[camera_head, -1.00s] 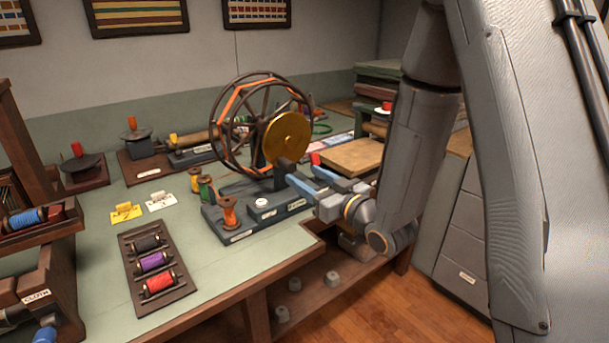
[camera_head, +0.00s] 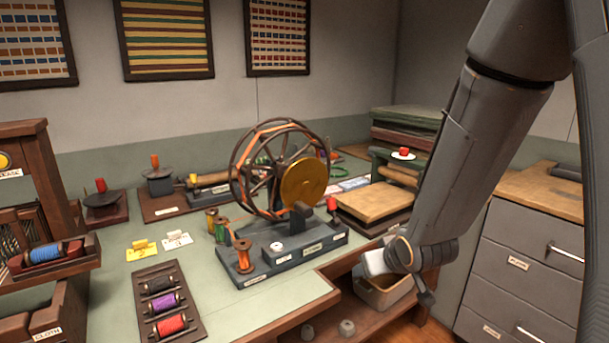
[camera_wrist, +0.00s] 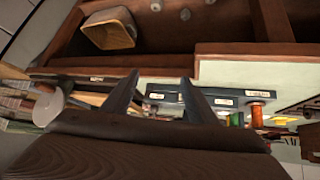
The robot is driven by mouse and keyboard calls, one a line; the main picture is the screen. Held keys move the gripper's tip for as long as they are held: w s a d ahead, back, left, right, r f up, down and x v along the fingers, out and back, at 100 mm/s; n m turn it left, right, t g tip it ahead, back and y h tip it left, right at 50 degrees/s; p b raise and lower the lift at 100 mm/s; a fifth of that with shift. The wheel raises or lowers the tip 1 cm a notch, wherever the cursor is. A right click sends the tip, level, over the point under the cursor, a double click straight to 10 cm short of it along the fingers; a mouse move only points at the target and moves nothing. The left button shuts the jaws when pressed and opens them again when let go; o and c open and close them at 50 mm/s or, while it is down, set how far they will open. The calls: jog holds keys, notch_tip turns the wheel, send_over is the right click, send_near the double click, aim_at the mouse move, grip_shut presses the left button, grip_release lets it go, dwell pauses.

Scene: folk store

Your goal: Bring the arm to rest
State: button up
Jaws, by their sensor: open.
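My gripper shows in the wrist view (camera_wrist: 160,88) with its two dark fingers apart and nothing between them. In the head view my arm hangs down at the right, and its wrist end is beside the front edge of the workbench (camera_head: 225,285); the fingers are hard to make out there. The wheel device (camera_head: 272,178), with its dark rim, orange band and brass disc (camera_head: 304,182), stands on a blue-grey base (camera_head: 285,252) left of my wrist, apart from it.
A bin (camera_head: 385,292) sits on the lower shelf below my wrist. A drawer cabinet (camera_head: 520,255) stands at the right. Stacked boards (camera_head: 375,202) lie behind my wrist. A rack of thread spools (camera_head: 166,305) lies at the front left. Open air lies between bench and cabinet.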

jog(key=s+d+m+g+h, duration=0.1)
jog(key=s+g, duration=0.7)
jog(key=s, duration=1.2)
jog(key=shift+d+r+m, duration=0.2)
jog(key=shift+d+m, duration=0.65)
jog(key=shift+m, duration=0.15)
